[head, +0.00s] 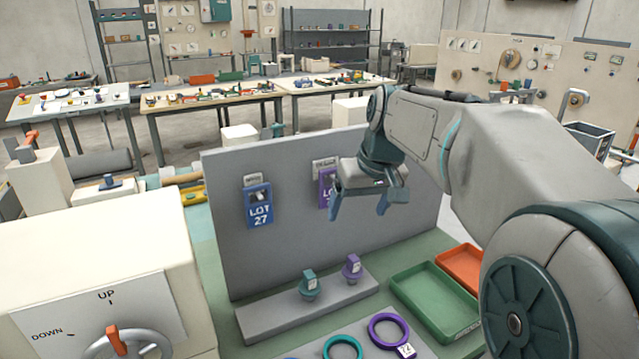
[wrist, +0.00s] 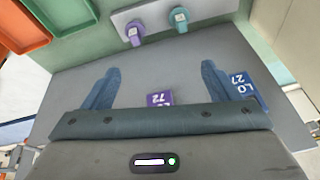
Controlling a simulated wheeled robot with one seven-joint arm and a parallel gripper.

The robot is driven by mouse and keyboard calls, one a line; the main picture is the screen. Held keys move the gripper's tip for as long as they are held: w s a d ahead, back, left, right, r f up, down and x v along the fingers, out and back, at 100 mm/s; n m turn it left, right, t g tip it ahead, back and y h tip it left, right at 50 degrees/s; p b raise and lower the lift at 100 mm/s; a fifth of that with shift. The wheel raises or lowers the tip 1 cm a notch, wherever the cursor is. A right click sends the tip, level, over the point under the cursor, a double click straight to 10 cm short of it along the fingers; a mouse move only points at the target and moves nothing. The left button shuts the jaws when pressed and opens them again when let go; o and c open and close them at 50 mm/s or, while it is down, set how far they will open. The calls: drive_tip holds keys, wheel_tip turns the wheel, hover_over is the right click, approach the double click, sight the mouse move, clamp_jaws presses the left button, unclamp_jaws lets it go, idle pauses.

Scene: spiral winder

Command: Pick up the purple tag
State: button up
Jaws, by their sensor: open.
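The purple tag (head: 323,190) hangs on the upright grey board, under a small label, and my gripper partly hides it on its right side. In the wrist view the purple tag (wrist: 159,98) shows between the two fingers, close to the palm edge, which hides part of it. My gripper (head: 359,206) is open and empty in front of the board, its blue fingers pointing down in the head view. The wrist view shows the fingers (wrist: 160,72) spread wide on either side of the tag. I cannot tell the exact gap to the board.
A blue LOT 27 tag (head: 258,204) hangs left of the purple one. Below the board, a grey ledge (head: 262,318) carries a teal knob (head: 309,287) and a purple knob (head: 352,268). A green tray (head: 432,300) and an orange tray (head: 460,266) lie at right.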

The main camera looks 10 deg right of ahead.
drive_tip(key=n+p, duration=0.1)
drive_tip(key=n, duration=0.1)
approach(330, 184)
drive_tip(key=shift+t, duration=0.3)
drive_tip(key=shift+s+p+x, duration=0.15)
drive_tip(key=shift+p+x, duration=0.3)
drive_tip(key=shift+x, duration=2.05)
drive_tip(key=shift+s+p+x, duration=0.2)
drive_tip(key=shift+p+x, duration=0.25)
drive_tip(key=shift+x, duration=2.05)
drive_tip(key=shift+f, duration=0.1)
drive_tip(key=c, duration=1.1)
